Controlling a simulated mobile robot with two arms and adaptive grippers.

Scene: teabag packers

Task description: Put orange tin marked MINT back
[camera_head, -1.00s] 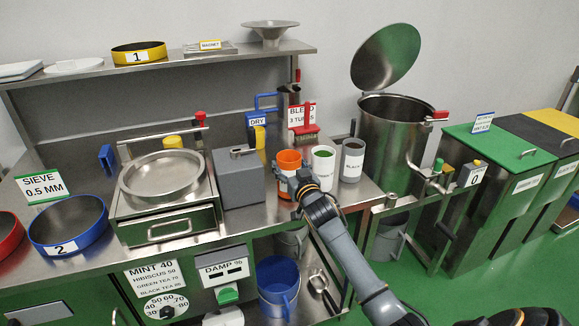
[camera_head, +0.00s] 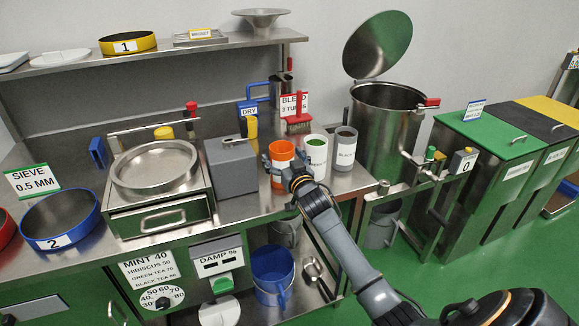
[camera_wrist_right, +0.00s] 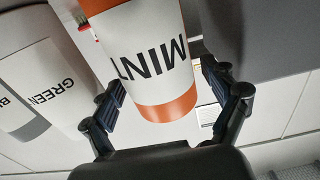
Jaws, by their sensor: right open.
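The orange tin (camera_head: 282,152), with a white MINT label, stands upright on the steel bench, left of the white-labelled tin with green contents (camera_head: 317,148). In the right wrist view the MINT tin (camera_wrist_right: 142,50) is close up, its label upside down. My right gripper (camera_head: 284,171) is at the near side of the tin. It is open, with one finger on each side of the tin's lower part in the wrist view (camera_wrist_right: 165,115). Small gaps seem to show beside the fingers; contact is unclear. My left gripper is not in view.
The BLACK tin (camera_head: 344,147) stands right of the green one. A grey box (camera_head: 231,168) is close on the left. A large open steel drum (camera_head: 386,130) is to the right.

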